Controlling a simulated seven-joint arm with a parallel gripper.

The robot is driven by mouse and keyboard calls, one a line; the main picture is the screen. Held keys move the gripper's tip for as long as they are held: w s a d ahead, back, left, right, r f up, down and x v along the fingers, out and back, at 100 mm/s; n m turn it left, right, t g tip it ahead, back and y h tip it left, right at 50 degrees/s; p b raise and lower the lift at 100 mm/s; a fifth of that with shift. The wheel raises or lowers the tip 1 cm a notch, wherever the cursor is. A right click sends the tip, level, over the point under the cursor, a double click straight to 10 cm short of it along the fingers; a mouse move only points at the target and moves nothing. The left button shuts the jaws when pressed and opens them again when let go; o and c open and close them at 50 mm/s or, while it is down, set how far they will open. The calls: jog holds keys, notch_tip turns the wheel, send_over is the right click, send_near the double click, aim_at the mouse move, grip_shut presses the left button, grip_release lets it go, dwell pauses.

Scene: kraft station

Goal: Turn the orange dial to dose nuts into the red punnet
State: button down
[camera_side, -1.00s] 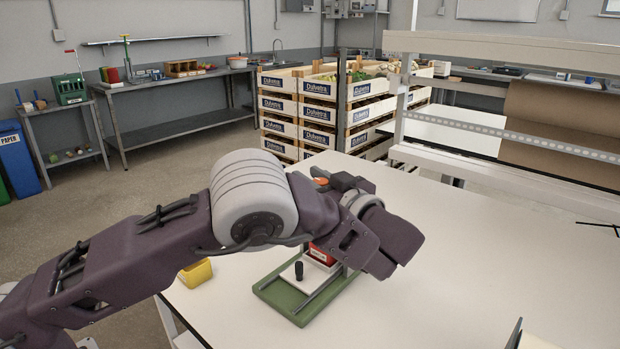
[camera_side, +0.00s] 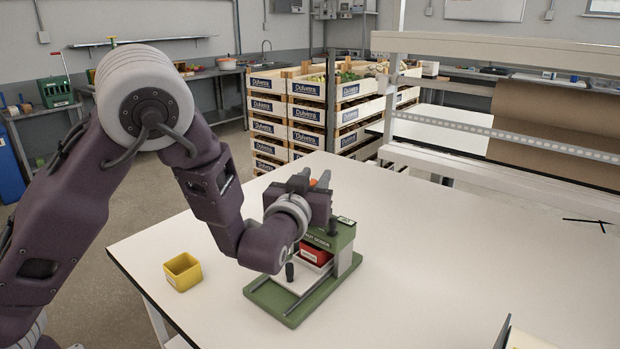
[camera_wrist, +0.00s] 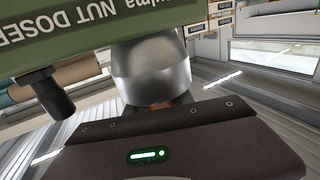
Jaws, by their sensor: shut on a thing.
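The green nut doser (camera_side: 343,232) stands on the table, and its upside-down lettering fills the upper left of the wrist view (camera_wrist: 85,35). The orange dial (camera_side: 313,182) shows only as a small patch beside my gripper (camera_side: 318,180). In the wrist view a sliver of orange (camera_wrist: 156,105) shows below a silver cylinder (camera_wrist: 152,72). My gripper is shut on the dial, though the fingertips are mostly hidden. The red punnet (camera_side: 316,253) sits on the white carriage (camera_side: 298,280) under the doser head, partly covered by it. Its contents cannot be made out.
A small black knob (camera_side: 289,271) stands up from the carriage. A yellow bin (camera_side: 183,271) stands to the left on the table (camera_side: 420,270). A dark-edged object (camera_side: 503,332) is at the front right.

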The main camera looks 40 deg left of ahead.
jog(key=m+h, duration=0.1)
jog(key=h, duration=0.1)
jog(key=m+t+h, duration=0.1)
jog(key=h, duration=0.1)
jog(key=m+h, duration=0.2)
jog(key=shift+w+d, duration=0.15)
jog(key=shift+d, duration=0.25)
jog(key=shift+d+m+h, duration=0.25)
jog(key=shift+m+h, duration=0.4)
jog(key=shift+h, duration=0.4)
jog(key=shift+d+m+h, duration=0.25)
jog(key=shift+m+h, duration=0.4)
jog(key=shift+h, duration=0.4)
jog(key=shift+r+h, duration=0.1)
jog(key=shift+h, duration=0.2)
jog(key=c, duration=1.1)
grip_release()
jog(key=shift+d, duration=0.1)
jog(key=v, duration=0.7)
